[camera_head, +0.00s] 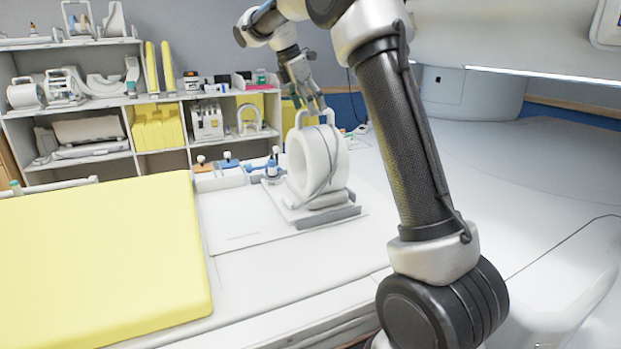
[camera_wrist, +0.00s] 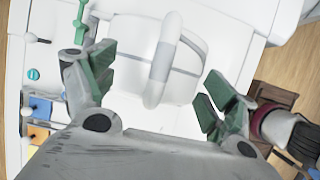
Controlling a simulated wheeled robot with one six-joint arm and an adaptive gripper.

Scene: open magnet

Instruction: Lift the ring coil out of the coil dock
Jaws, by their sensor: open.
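The ring coil (camera_head: 318,160) is a thick white ring standing upright in the coil dock (camera_head: 325,211), a low white and grey base on the patient table. A looped handle (camera_head: 314,113) sits on top of the ring. My gripper (camera_head: 309,103) is over the handle, its fingers apart. In the wrist view my gripper (camera_wrist: 156,85) is open, with green finger pads on either side of the handle (camera_wrist: 162,58). There is a gap between the pads and the handle on both sides. The lower part of the ring is hidden by the dock.
A yellow pad (camera_head: 105,260) lies on the left of the table. Small bottles and blue and orange items stand in a white tray (camera_head: 220,180) left of the coil. Shelves (camera_head: 160,97) with other coils stand behind. The scanner (camera_head: 520,55) is at the right.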

